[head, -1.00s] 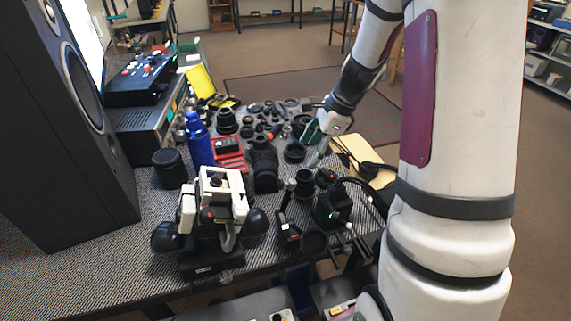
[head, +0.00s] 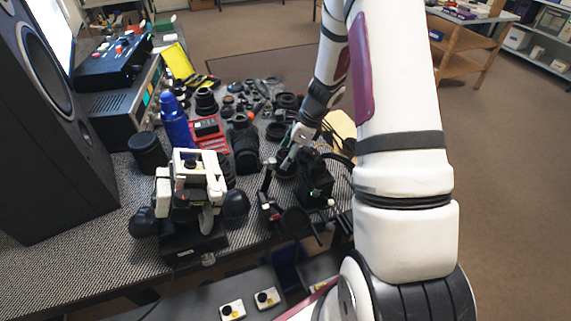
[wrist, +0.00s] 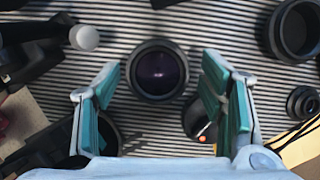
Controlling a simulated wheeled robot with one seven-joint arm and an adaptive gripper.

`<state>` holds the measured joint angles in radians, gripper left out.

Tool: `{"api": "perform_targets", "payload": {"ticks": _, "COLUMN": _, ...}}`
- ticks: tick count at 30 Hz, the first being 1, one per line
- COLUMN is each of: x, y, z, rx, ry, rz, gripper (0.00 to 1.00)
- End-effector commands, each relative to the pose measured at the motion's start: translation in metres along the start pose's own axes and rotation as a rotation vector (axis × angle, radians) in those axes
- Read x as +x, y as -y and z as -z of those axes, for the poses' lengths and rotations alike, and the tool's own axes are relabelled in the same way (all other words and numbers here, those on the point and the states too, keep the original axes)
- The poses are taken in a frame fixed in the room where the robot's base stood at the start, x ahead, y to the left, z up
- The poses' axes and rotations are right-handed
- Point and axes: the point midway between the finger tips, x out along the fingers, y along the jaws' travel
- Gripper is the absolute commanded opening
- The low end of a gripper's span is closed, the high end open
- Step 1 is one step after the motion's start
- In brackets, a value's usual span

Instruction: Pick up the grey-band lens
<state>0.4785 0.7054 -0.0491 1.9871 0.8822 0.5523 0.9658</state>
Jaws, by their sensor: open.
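A round dark lens (wrist: 158,72) stands upright on the striped mat in the wrist view, with a purple-tinted glass facing up. A greyish rim shows around it, but I cannot tell for certain that this is the grey-band lens. My gripper (wrist: 160,66) is open, with its teal-padded fingers to the left and right of this lens and gaps on both sides. In the head view my gripper (head: 291,155) is low over the right part of the table, and its fingers partly hide the lens there. No contact is visible.
In the wrist view a dark ring (wrist: 294,30) lies at upper right and a small lens (wrist: 302,102) below it. A pale-knobbed black arm (wrist: 84,38) is close at upper left. In the head view a black device (head: 315,185) stands beside my gripper, and a blue bottle (head: 176,125) stands further left.

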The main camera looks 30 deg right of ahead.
Motion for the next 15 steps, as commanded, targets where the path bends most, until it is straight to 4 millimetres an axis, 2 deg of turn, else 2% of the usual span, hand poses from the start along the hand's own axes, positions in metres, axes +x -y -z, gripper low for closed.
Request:
{"api": "perform_targets", "payload": {"ticks": 9, "x": 0.043, "y": -0.003, "z": -0.002, "rx": 0.001, "ry": 0.0, "rz": -0.004, "gripper": 0.64}}
{"api": "perform_targets", "payload": {"ticks": 15, "x": 0.049, "y": -0.002, "z": -0.002, "rx": 0.0, "ry": 0.001, "rz": -0.002, "gripper": 0.64}}
